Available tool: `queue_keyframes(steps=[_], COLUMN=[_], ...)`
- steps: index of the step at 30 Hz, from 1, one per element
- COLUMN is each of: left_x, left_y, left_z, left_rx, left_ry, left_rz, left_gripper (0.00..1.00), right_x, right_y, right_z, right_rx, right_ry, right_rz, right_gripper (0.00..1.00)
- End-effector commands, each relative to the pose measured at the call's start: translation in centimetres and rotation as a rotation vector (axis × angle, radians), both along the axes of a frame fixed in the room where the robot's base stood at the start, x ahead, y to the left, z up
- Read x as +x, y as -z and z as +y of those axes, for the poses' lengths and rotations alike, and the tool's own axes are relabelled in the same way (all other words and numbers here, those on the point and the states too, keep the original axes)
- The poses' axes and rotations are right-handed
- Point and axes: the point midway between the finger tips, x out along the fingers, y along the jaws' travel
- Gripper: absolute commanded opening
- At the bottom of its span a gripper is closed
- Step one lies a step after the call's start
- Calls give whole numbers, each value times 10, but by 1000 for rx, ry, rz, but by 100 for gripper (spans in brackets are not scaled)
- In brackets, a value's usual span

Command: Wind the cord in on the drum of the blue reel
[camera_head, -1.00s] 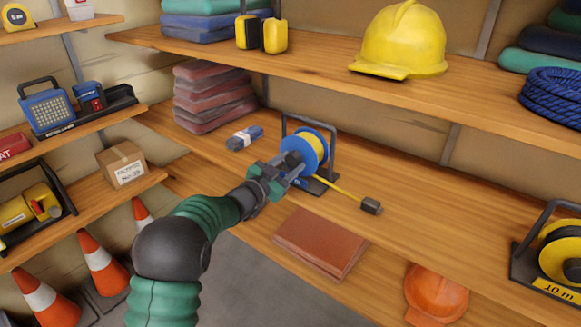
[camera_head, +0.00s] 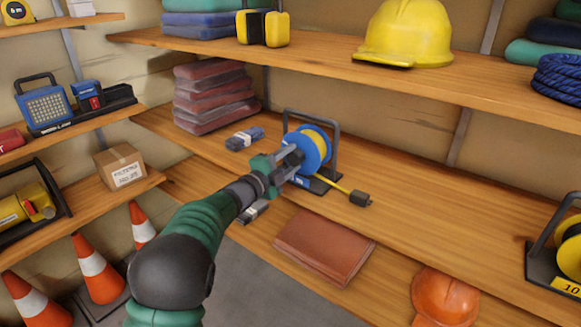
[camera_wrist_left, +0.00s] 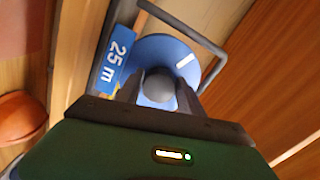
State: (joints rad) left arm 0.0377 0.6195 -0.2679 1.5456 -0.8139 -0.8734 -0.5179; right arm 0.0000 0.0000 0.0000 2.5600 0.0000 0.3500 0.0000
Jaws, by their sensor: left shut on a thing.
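The blue reel (camera_head: 318,143) stands on the middle shelf in a dark frame (camera_head: 334,150), with yellow cord on its drum. Its blue side disc (camera_wrist_left: 185,58) and a blue "25 m" label (camera_wrist_left: 117,58) show in the left wrist view. A short length of yellow cord (camera_head: 338,187) runs out along the shelf to a dark plug (camera_head: 360,198). My left gripper (camera_head: 293,160) is at the reel's near side, shut on a dark round knob (camera_wrist_left: 159,85) in front of the disc. The fingers hide part of the knob. My right gripper is not in view.
A second yellow reel (camera_head: 570,250) stands at the right. A yellow hard hat (camera_head: 405,35) is on the shelf above.

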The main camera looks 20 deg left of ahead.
Motion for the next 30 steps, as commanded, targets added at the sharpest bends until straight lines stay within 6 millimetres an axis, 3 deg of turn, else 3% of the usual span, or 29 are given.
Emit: queue_keyframes(steps=[1, 30], left_x=[-1, 0], left_y=[8, 9], left_z=[-1, -3], left_rx=[44, 887], left_ry=[3, 9], left_rz=[-9, -305], left_gripper=[4, 4], right_x=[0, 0], right_y=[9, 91], right_z=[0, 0], right_rx=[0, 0], right_ry=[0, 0], right_rz=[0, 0], right_gripper=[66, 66])
